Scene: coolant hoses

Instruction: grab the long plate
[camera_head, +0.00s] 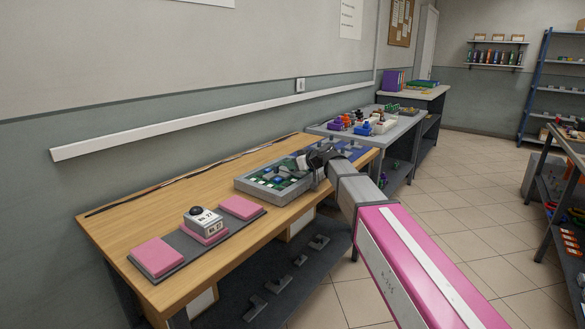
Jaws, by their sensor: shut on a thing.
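My arm reaches in from the lower right, and my dark gripper (318,160) is over the right end of a grey tray (250,193) on the wooden bench. The tray holds green circuit boards with blue and pale parts. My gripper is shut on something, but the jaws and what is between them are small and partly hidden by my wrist. I cannot make out a long plate clearly enough to tell it from the tray's parts.
On the wooden bench (120,229), a dark mat carries pink pads (157,256) and a white labelled box (203,221) with a black knob. A blue mat (345,150) lies beyond my gripper. A grey table behind holds colourful parts.

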